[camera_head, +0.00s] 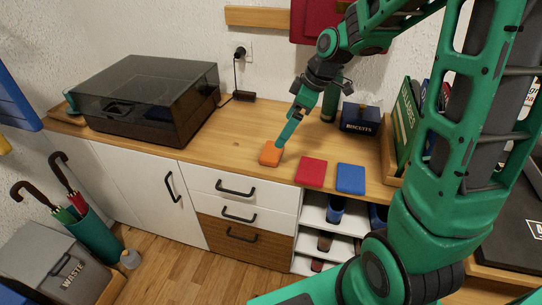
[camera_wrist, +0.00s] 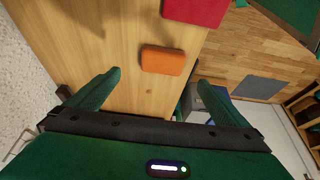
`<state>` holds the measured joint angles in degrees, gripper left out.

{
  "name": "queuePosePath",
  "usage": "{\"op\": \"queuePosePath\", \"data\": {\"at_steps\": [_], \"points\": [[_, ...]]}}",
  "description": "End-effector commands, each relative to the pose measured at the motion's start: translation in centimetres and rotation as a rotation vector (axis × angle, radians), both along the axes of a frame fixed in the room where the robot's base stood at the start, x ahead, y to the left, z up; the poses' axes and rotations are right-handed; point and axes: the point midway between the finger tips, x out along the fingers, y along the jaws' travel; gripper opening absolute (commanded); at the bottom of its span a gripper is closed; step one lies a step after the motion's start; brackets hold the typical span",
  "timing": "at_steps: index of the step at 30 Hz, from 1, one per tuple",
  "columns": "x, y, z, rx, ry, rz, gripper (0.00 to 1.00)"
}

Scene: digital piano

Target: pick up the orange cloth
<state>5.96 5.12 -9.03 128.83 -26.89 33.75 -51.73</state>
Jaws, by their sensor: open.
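The orange cloth (camera_head: 270,154) is a small folded square on the wooden counter near its front edge. It also shows in the wrist view (camera_wrist: 163,60), lying flat beyond my fingertips and between their lines. My gripper (camera_head: 281,138) is right at the cloth in the head view, where the fingers overlap its upper edge. In the wrist view my gripper (camera_wrist: 152,85) is open, with its two green fingers spread wide and nothing between them. Whether a fingertip touches the cloth cannot be told.
A red cloth (camera_head: 311,172) and a blue cloth (camera_head: 351,178) lie to the right along the counter (camera_head: 215,158). A biscuits tin (camera_head: 360,118) and green bottle (camera_head: 329,105) stand behind. A dark-lidded turntable (camera_head: 146,98) is at the left. Counter between turntable and cloth is clear.

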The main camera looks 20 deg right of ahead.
Motion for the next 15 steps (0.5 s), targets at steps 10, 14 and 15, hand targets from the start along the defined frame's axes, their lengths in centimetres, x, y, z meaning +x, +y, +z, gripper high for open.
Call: {"op": "queuePosePath", "data": {"at_steps": [10, 14, 15], "points": [[0.8, 1.2, -4.1, -0.001, 0.004, -0.004, 1.0], [0.9, 1.5, -4.7, -0.001, 0.004, -0.006, 1.0], [1.0, 1.6, -5.0, -0.001, 0.005, -0.005, 1.0]]}}
